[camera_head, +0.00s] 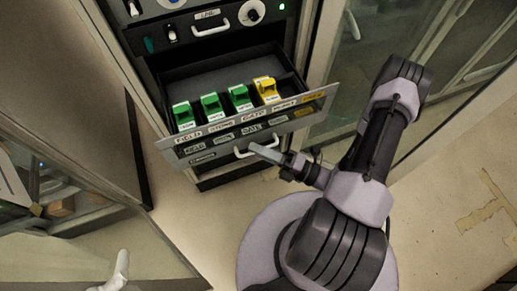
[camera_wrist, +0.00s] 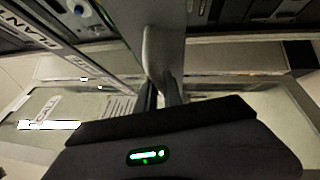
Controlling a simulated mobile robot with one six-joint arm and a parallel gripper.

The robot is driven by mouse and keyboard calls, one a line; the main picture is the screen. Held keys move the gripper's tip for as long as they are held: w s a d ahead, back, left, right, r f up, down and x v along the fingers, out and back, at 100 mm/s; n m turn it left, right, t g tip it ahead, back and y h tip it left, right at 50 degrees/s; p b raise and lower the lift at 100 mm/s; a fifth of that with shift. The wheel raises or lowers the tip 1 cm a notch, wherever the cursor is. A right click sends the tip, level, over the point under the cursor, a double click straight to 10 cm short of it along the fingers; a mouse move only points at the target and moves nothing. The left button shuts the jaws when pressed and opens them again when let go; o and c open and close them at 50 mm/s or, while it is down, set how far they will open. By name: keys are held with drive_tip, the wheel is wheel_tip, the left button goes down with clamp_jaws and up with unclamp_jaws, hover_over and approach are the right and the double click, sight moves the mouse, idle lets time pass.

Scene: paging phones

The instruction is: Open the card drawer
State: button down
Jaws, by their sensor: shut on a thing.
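The card drawer (camera_head: 247,127) is pulled out of the dark cabinet in the head view. It holds green card holders (camera_head: 211,106) and one yellow holder (camera_head: 267,90) in a row. Its front panel carries several labels and a white handle (camera_head: 243,153) low in the middle. My gripper (camera_head: 262,151) is at the right part of this handle and shut on it. In the wrist view the pale handle (camera_wrist: 151,50) runs down between my gripper's fingers, and the panel edge with labels shows to the left.
Above is another panel with a white handle (camera_head: 211,31) and a round knob (camera_head: 251,13). A glass-fronted cabinet (camera_head: 375,50) stands close on the right. Another cabinet (camera_head: 75,185) is at the lower left. Floor in front of the drawer is clear around my base.

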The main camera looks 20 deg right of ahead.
drive_tip(key=c, duration=1.5)
unclamp_jaws()
drive_tip(key=p+v, duration=0.1)
drive_tip(key=v, duration=1.6)
drive_tip(key=shift+s+d+f, duration=0.1)
drive_tip(key=shift+s, duration=0.15)
